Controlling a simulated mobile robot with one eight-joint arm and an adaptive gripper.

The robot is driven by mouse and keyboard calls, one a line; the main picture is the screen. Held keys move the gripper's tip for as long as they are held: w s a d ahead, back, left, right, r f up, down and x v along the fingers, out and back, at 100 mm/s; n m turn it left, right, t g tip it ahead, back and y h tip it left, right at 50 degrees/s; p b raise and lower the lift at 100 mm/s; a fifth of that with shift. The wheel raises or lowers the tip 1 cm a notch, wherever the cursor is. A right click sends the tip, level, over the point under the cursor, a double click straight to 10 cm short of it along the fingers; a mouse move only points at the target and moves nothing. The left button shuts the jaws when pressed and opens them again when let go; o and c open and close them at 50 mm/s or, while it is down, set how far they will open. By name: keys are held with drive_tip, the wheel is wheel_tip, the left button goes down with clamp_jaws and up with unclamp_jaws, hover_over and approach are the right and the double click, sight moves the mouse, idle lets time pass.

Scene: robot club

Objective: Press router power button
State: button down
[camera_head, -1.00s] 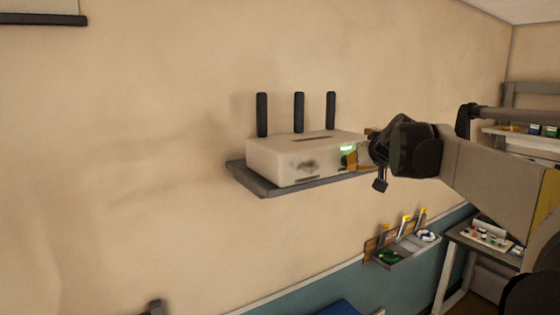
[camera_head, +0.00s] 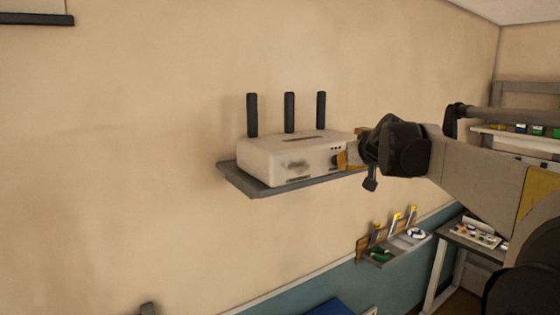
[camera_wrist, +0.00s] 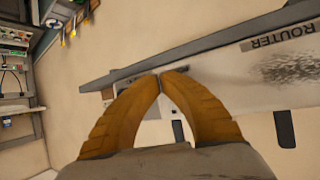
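The white router (camera_head: 285,160) with three black antennas sits on a grey wall shelf (camera_head: 250,186). Its front has a dark smudge and a few small dark spots near the right end, with no lit light showing. My gripper (camera_head: 343,160) is at the right end of that front, its yellow fingertips at or very close to it. In the wrist view the router (camera_wrist: 235,88) lies behind the fingers, with a ROUTER label. There my gripper (camera_wrist: 160,77) has its fingertips together with nothing between them. I cannot make out the power button; the fingers may cover it.
A wall tray (camera_head: 385,262) with yellow-topped items hangs below right. A table (camera_head: 462,236) with small parts stands at the far right, under a wall shelf (camera_head: 520,140).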

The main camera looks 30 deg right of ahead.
drive_tip(key=s, duration=0.6)
drive_tip(key=shift+d, duration=0.25)
idle(0.3)
